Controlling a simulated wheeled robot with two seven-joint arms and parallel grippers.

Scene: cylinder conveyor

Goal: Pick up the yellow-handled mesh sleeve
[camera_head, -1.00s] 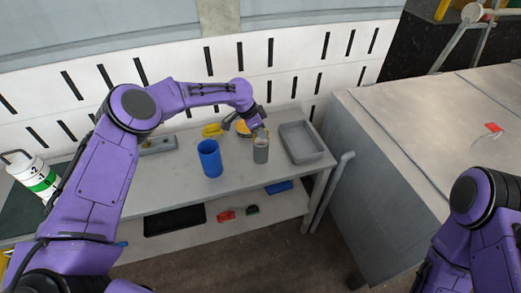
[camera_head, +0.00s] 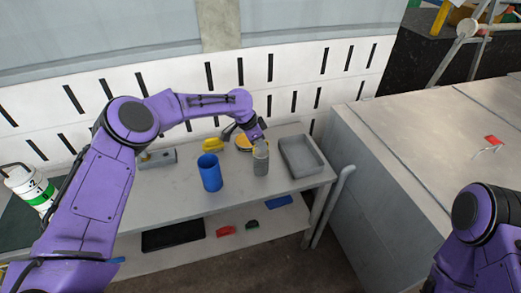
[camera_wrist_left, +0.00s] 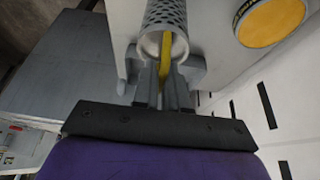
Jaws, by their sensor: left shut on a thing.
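The mesh sleeve (camera_head: 261,163) is a grey perforated cylinder standing upright on the workbench, between the blue cup and the grey tray. In the left wrist view the sleeve (camera_wrist_left: 166,14) is at the top, with its yellow handle (camera_wrist_left: 166,52) running from its open end down between my fingers. My left gripper (camera_head: 260,143) is over the sleeve's top, and in the wrist view its fingers (camera_wrist_left: 163,85) are shut on the yellow handle. I cannot tell whether the sleeve's base touches the bench. My right gripper is out of view; only that arm shows at the lower right.
A blue cup (camera_head: 210,174) stands left of the sleeve, and a grey tray (camera_head: 318,169) lies to its right. A yellow object (camera_head: 212,145) and a round orange-yellow item (camera_head: 243,143) lie behind. A lower shelf (camera_head: 193,250) holds small items. Bench space in front is clear.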

